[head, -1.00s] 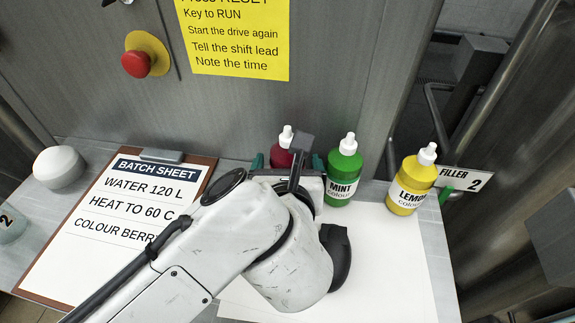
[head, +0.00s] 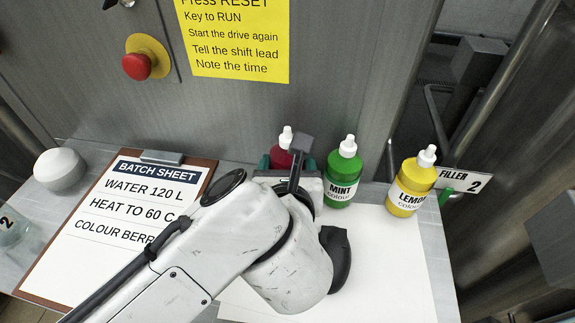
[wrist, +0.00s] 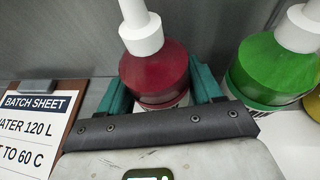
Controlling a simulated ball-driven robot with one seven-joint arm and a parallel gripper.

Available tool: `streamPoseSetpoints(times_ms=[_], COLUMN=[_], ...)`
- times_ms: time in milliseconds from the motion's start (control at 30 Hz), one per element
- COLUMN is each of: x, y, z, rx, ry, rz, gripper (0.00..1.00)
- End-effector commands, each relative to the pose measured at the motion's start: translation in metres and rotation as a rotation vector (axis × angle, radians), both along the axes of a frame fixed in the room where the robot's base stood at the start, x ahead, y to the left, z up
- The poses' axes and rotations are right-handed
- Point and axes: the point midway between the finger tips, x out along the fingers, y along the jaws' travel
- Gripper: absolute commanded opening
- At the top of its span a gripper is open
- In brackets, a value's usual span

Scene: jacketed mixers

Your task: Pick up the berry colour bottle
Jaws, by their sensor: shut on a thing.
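The berry colour bottle (wrist: 155,70) is dark red with a white cap and nozzle. In the wrist view it stands between the two teal fingers of my gripper (wrist: 160,88), which is shut on it. In the head view the bottle (head: 281,156) shows only its top and upper body behind my wrist. Its label is mostly hidden by my gripper. I cannot tell whether its base touches the bench.
A green mint bottle (head: 343,172) stands close to the right of the berry bottle. A yellow lemon bottle (head: 410,186) stands farther right. A batch sheet clipboard (head: 105,228) lies to the left. A steel panel with a red button (head: 137,66) rises behind.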

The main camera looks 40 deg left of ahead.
Motion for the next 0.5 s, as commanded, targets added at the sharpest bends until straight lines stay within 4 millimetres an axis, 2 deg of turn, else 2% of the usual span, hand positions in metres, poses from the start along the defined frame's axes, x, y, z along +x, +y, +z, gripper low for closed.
streamPoseSetpoints(times_ms=[267,500], x=[0.000,-0.023], y=[0.000,-0.029], z=[0.034,0.081], rx=[0.003,0.003], ry=[0.000,-0.001], rz=[-0.001,-0.003], gripper=[0.26,0.26])
